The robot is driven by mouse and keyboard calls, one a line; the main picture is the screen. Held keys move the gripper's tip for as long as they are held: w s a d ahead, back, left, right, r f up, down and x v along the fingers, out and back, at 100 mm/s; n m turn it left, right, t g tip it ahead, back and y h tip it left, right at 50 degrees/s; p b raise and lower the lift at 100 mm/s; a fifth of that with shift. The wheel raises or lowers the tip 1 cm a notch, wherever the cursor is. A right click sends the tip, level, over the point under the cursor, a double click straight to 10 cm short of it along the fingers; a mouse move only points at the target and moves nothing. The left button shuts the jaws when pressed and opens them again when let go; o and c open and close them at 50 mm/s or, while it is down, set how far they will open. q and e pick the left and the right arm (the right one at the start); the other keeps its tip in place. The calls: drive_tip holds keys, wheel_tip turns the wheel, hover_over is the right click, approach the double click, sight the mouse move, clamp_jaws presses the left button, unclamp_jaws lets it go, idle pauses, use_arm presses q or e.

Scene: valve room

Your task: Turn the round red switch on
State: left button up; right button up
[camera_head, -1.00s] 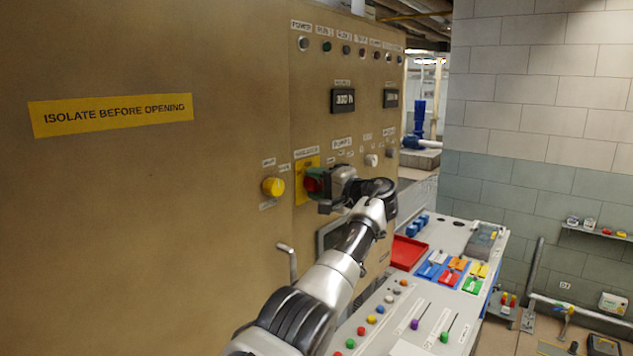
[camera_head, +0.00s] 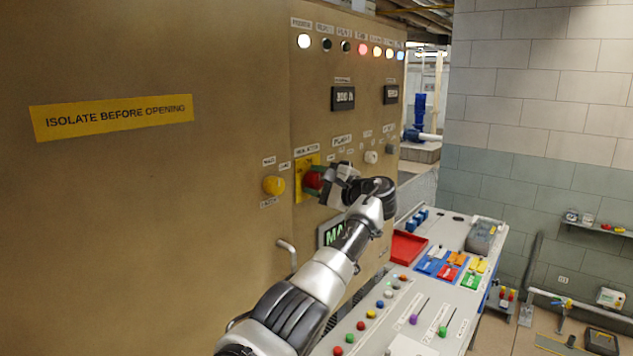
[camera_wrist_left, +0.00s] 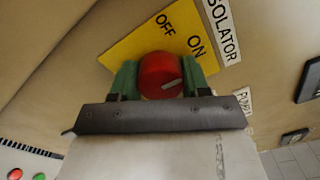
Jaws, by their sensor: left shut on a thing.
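The round red switch (camera_head: 312,181) sits on a yellow plate (camera_head: 300,187) on the tan cabinet front. In the left wrist view the red switch (camera_wrist_left: 160,74) lies between the green fingertips of my left gripper (camera_wrist_left: 161,82), which is shut on it. The yellow plate (camera_wrist_left: 130,48) there carries the words OFF and ON, and a pale pointer mark shows on the switch's face, toward its right side. In the head view my left gripper (camera_head: 326,182) reaches the switch from the right and partly hides it. My right gripper is not in view.
A yellow button (camera_head: 273,186) is left of the switch. Several indicator lamps (camera_head: 376,51) along the cabinet top are lit. A screen (camera_head: 331,233) below the switch is lit, partly behind my arm. A control desk (camera_head: 398,319) stands right, with a red tray (camera_head: 408,248).

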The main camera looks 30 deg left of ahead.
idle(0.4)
use_arm(q)
drive_tip(key=o, duration=0.9)
drive_tip(key=shift+o, duration=0.2)
drive_tip(key=d+b, duration=0.5)
drive_tip(key=d, duration=0.6)
drive_tip(key=shift+s+f+b, duration=0.2)
drive_tip(key=shift+s+b, duration=0.1)
drive_tip(key=shift+s, duration=0.1)
drive_tip(key=shift+a, duration=0.1)
